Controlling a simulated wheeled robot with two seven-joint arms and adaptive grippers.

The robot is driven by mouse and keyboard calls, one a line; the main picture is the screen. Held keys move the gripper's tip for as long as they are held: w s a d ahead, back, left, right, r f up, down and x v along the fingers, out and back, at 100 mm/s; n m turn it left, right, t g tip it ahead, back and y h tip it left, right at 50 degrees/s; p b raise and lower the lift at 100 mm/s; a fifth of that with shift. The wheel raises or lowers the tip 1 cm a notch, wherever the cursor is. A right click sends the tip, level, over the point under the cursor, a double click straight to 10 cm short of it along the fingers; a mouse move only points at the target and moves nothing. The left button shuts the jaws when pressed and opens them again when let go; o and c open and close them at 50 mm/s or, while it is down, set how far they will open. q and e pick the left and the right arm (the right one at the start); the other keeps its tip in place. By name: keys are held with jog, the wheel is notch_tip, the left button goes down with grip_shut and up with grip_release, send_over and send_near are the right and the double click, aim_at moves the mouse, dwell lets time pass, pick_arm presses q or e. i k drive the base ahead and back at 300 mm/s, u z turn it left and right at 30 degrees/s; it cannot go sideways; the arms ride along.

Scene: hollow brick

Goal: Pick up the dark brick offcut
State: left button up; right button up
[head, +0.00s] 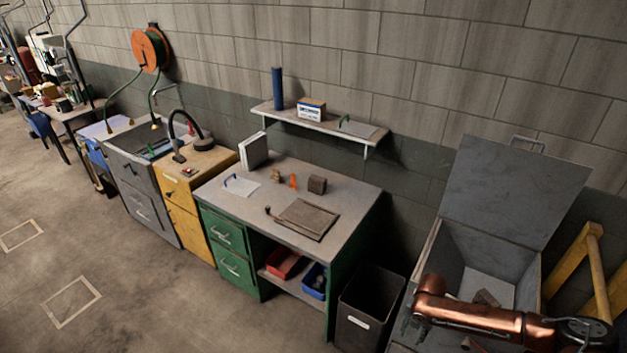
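A small dark brown block (317,184), which looks like the dark brick offcut, sits on the grey top of the green workbench (345,206), behind a flat brown board or tray (306,219). A brownish piece (486,298) lies inside the open grey chest at right, partly hidden by my copper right arm (470,316). I cannot tell exactly what that piece is. My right arm lies across the chest's front at lower right, well away from the bench block. Its fingertips cannot be made out. My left gripper is not in view.
The grey chest (515,193) has its lid raised. A black bin (367,305) stands between chest and bench. A small tan piece (277,176) and an orange item (293,181) sit left of the block. A shelf (318,126) hangs above. Floor at left is open.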

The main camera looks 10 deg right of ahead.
aim_at(316, 184)
jog(key=u, duration=0.15)
jog(key=i, duration=3)
jog(key=u, duration=0.2)
